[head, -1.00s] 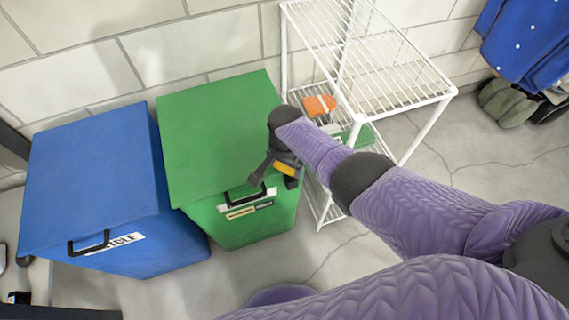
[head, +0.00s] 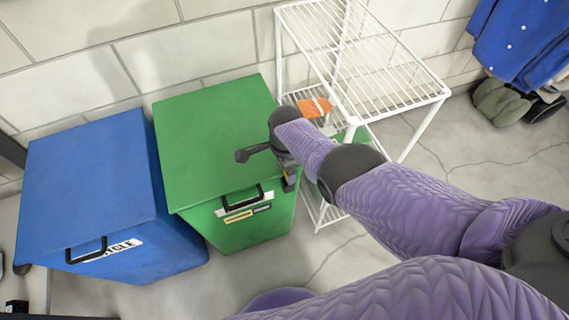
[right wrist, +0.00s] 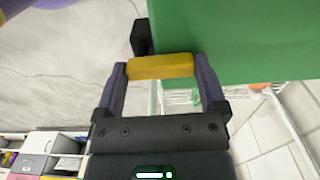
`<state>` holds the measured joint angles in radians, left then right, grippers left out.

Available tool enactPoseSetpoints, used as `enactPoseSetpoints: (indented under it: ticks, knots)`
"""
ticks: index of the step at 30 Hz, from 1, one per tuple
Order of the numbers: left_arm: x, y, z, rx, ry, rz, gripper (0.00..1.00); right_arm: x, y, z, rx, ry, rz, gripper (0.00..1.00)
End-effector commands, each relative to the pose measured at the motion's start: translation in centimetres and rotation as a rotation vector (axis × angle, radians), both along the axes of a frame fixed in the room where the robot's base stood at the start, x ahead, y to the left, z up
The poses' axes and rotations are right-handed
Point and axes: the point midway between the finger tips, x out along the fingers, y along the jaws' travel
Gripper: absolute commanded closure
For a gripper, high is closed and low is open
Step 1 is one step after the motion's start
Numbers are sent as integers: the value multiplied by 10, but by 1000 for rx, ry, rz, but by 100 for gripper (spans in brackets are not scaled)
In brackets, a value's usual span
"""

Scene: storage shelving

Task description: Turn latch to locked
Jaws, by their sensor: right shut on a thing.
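The green bin (head: 215,130) stands beside the wire rack, its lid flat. The latch shows in the right wrist view as a yellow bar (right wrist: 160,66) next to a black block (right wrist: 142,36) at the edge of the green surface (right wrist: 240,40). My right gripper (right wrist: 160,80) is shut on the yellow bar, one finger at each end. In the head view my right gripper (head: 287,176) is at the bin's front right corner and mostly hides the latch. I cannot read the latch's locked or unlocked position. My left gripper is not in view.
A blue recycle bin (head: 90,185) stands left of the green one. A white wire rack (head: 375,75) stands close on the right, with an orange item (head: 314,106) on its lower shelf. The floor (head: 350,270) in front is clear.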

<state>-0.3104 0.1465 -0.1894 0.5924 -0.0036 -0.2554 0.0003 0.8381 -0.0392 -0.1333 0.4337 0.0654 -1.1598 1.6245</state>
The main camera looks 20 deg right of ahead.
Motion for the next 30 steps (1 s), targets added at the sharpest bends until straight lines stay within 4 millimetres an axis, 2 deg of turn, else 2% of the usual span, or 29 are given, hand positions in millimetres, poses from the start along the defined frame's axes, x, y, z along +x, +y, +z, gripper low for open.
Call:
enactPoseSetpoints:
  ticks: [17,18,19,26,30]
  knots:
    - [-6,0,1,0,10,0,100,1,-2,0,-2,-1,-29,68]
    - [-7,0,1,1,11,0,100,1,-2,0,-2,-1,-29,3]
    - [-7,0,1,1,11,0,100,1,-2,0,-2,-1,-29,0]
    - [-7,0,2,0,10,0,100,0,-1,2,-1,-1,-27,0]
    - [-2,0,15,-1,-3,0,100,1,-1,18,-1,-3,-27,0]
